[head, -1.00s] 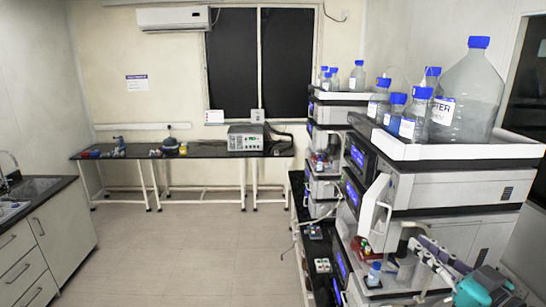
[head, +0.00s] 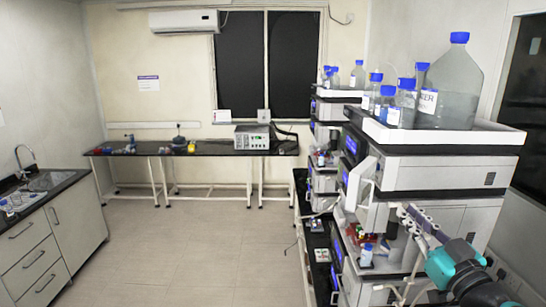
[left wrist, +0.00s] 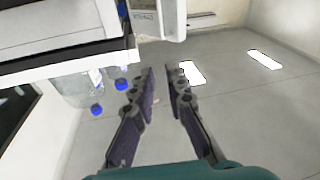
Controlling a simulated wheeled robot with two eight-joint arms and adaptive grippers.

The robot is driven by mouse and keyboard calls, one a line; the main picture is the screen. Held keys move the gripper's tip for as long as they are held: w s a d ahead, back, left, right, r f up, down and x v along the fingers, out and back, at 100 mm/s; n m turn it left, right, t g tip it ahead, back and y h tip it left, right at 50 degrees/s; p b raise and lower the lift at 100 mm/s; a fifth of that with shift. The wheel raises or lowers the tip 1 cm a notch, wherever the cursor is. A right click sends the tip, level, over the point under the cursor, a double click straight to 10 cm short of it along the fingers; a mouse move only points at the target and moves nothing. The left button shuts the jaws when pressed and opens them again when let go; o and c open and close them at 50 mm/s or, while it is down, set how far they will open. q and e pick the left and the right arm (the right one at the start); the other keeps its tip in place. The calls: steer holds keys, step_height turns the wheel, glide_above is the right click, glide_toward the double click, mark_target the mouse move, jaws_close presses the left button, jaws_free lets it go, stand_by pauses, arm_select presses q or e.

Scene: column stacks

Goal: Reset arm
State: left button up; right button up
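My left gripper (head: 412,218) reaches in at the lower right of the head view, past the teal end of my arm, in front of the near instrument stack (head: 442,170). In the left wrist view the two dark fingers of the left gripper (left wrist: 162,78) stand apart with nothing between them. That view looks upside down, with bright ceiling lights behind the fingers. Blue-capped bottles (left wrist: 96,110) show left of the fingers, apart from them. My right gripper is in neither view.
A white tray (head: 500,141) on the near stack holds a large clear bottle (head: 455,85) and several smaller ones. A second stack stands behind. A black bench (head: 215,149) lines the far wall. A sink counter (head: 45,195) stands at left. The middle floor (head: 190,240) is clear.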

arm_select(q)
steer(key=w+a+f+m+t+h+b, duration=0.2)
steer(key=w+a+m+h+b, duration=0.3)
steer(key=a+h+b, duration=0.4)
steer(key=a+f+m+g+h+b, duration=0.2)
steer(key=a+f+m+g+b, duration=0.15)
steer(key=a+f, duration=0.55)
steer(key=s+a+f+n+g+y+b, duration=0.1)
steer(key=s+a+f, duration=0.6)
steer(key=f, duration=0.8)
steer(key=s+a+f+n+g+y+b, duration=0.2)
steer(key=s+a+f+g+y+b, duration=0.2)
steer(key=a+f, duration=0.8)
steer(key=s+a+f+n+g+y+b, duration=0.2)
steer(key=s+a+f+g+b, duration=0.4)
steer(key=f, duration=1.3)
steer(key=s+a, duration=0.3)
steer(key=s, duration=0.1)
steer(key=shift+s+a+y+b, duration=0.3)
steer(key=shift+a+b, duration=0.1)
steer(key=shift+w+r, duration=0.1)
